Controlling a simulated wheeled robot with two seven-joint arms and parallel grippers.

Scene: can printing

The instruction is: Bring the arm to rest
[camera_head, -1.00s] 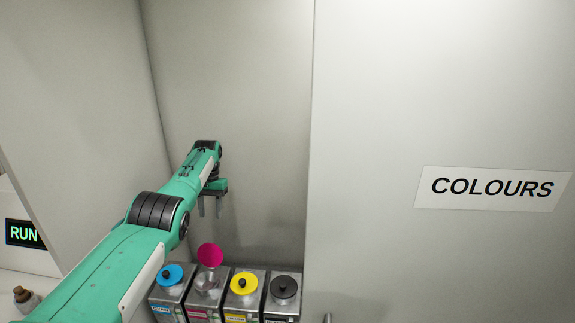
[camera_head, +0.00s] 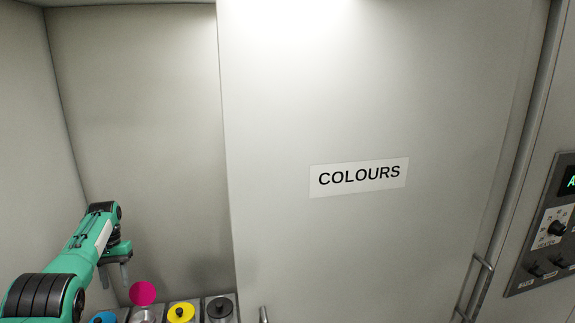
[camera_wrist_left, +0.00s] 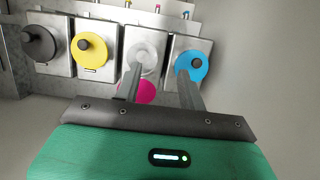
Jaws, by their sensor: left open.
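My left gripper (camera_head: 113,274) is open and empty, its two fingers pointing down inside the open cabinet bay, above the ink tanks. In the wrist view the left gripper (camera_wrist_left: 160,72) spans near the grey-topped tank (camera_wrist_left: 141,58) and the blue-lidded tank (camera_wrist_left: 191,66). A magenta lid (camera_head: 143,293) stands tipped up at the grey-topped tank in the head view. Part of the magenta lid (camera_wrist_left: 136,91) shows behind a finger in the wrist view. My right gripper is not in view.
Tanks with a yellow lid (camera_head: 180,313) and a black lid (camera_head: 220,308) stand in the same row. A panel marked COLOURS (camera_head: 359,178) is right of the bay. A handle (camera_head: 477,288) and a control panel (camera_head: 548,235) are farther right.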

